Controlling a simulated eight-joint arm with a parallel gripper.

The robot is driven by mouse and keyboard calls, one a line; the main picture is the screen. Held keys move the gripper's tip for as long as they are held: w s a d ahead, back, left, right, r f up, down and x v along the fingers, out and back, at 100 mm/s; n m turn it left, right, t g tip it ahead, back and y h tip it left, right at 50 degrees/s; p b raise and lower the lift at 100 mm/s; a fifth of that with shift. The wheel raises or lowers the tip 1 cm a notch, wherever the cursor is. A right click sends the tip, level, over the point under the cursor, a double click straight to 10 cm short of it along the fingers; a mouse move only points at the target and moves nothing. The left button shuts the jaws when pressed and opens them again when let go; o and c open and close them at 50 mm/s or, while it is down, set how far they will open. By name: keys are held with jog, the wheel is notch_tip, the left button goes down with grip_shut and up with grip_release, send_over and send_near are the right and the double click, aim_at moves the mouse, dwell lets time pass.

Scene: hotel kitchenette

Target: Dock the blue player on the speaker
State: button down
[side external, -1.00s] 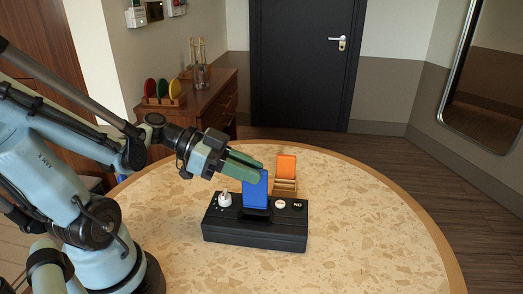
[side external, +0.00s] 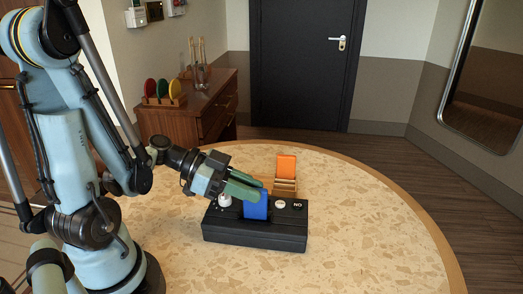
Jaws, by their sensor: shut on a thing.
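The black speaker (side external: 254,234) lies on the round table, with a white knob (side external: 225,199) at its left and a white button (side external: 280,204) and a dark button marked "ON" (side external: 298,204) at its right. The blue player (side external: 256,207) stands upright at the middle of the speaker's top, its lower edge overlapping the speaker's front upper edge in view. My gripper (side external: 252,187) reaches in from the left, its green fingers shut on the player's upper part. The dock slot is hidden behind the player, so I cannot tell how its lower end sits.
An orange player (side external: 286,165) stands in a wooden holder (side external: 285,186) behind the speaker. A wooden cabinet (side external: 190,115) with coloured discs (side external: 162,90) stands behind my arm. The table (side external: 370,225) is clear to the right and in front of the speaker.

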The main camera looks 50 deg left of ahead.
jog(key=c, duration=1)
grip_release()
jog(key=shift+v, duration=3.75)
jog(key=shift+x, duration=3.85)
jog(key=shift+r, duration=0.65)
